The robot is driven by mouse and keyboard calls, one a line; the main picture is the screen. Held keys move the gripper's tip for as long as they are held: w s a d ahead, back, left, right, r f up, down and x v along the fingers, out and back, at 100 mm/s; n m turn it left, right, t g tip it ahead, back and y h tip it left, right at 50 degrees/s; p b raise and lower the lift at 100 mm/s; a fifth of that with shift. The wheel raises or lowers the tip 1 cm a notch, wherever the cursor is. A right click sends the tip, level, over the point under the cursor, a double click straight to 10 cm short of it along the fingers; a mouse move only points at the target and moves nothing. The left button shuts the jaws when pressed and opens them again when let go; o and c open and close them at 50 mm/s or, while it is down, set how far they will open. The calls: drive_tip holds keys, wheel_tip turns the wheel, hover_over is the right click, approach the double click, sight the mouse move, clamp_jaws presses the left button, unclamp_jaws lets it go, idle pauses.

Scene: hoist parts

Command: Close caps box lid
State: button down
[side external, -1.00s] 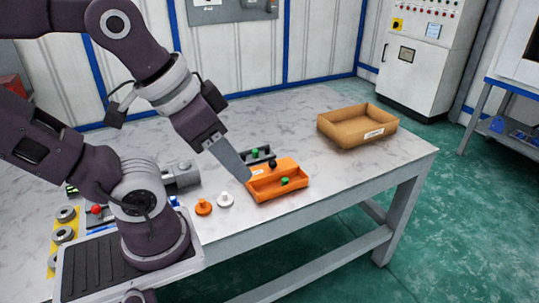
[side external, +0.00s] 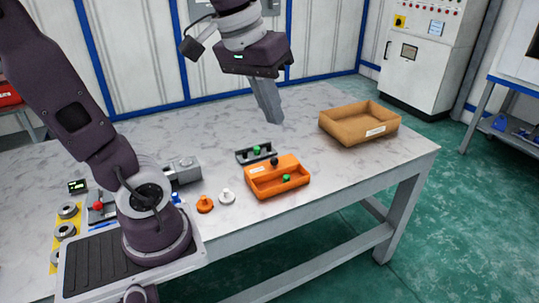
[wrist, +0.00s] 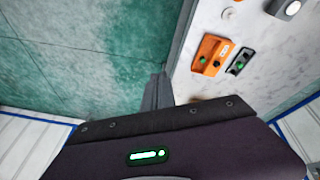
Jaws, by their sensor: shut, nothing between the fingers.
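The orange caps box (side external: 262,192) sits on the table, its front compartment open with a green cap (side external: 286,178) showing inside. The rear part is a flat orange panel with a white label and a dark knob (side external: 274,161); I cannot tell for sure whether this panel is the lid. The box also shows in the wrist view (wrist: 204,49). My gripper (side external: 275,119) is shut and empty, well above the table behind the box, apart from it. Its fingers (wrist: 158,92) also show in the wrist view.
A dark tray (side external: 244,157) with a green part lies just behind the box. An orange knob (side external: 204,205) and a white knob (side external: 227,198) stand left of it. A brown open carton (side external: 345,136) stands at the right. The table right of the box is clear.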

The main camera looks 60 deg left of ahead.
drive_tip(key=w+a+f+n+g, duration=0.1)
drive_tip(key=w+a+n+g, duration=0.1)
drive_tip(key=w+a+n, duration=0.65)
drive_tip(key=w+a+f+n+h, duration=0.1)
drive_tip(key=w+a+f, duration=0.15)
drive_tip(key=a, duration=0.35)
drive_tip(key=w+a+f+n+g, duration=0.1)
drive_tip(key=a+f, duration=0.2)
drive_tip(key=a, duration=0.2)
drive_tip(key=w+a+f+n+h, duration=0.1)
drive_tip(key=w+a+f, duration=0.1)
drive_tip(key=a, duration=0.4)
drive_tip(key=s+a+f+n+h, duration=0.15)
drive_tip(key=a+f+n, duration=0.25)
drive_tip(key=a+f, duration=0.65)
hover_over(267, 163)
drive_tip(key=shift+f, duration=5.4)
